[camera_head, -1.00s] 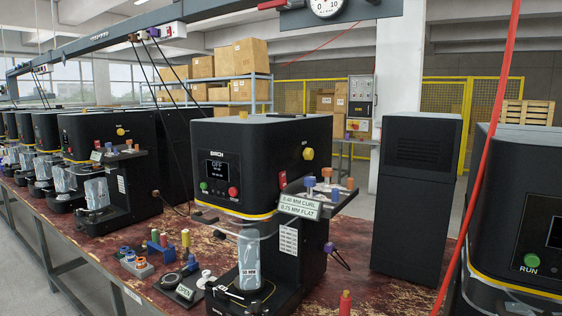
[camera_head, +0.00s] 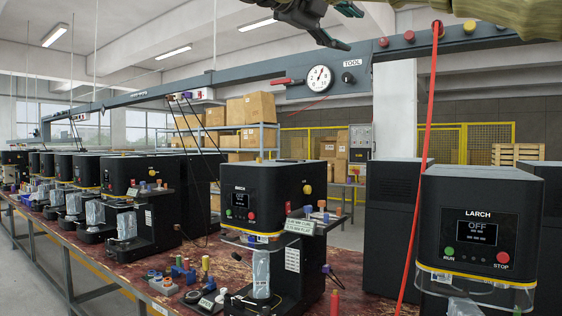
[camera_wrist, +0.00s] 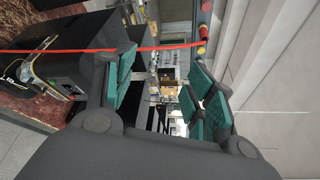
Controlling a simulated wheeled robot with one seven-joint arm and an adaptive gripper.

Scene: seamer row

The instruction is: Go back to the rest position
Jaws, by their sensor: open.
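My gripper (camera_head: 318,30) shows at the top of the head view, raised above the overhead rail, with part of my arm beside it at the upper right. In the wrist view my gripper (camera_wrist: 158,95) has its green-padded fingers spread apart, with nothing between them. The gripper is clear of the bench and the machines. No rest position is marked in either view.
A row of black seamers stands on the worn red bench (camera_head: 135,272), including the BIRCH machine (camera_head: 265,178) and the LARCH machine (camera_head: 480,195), both reading OFF. A red hose (camera_head: 425,150) hangs from the overhead rail (camera_head: 235,77).

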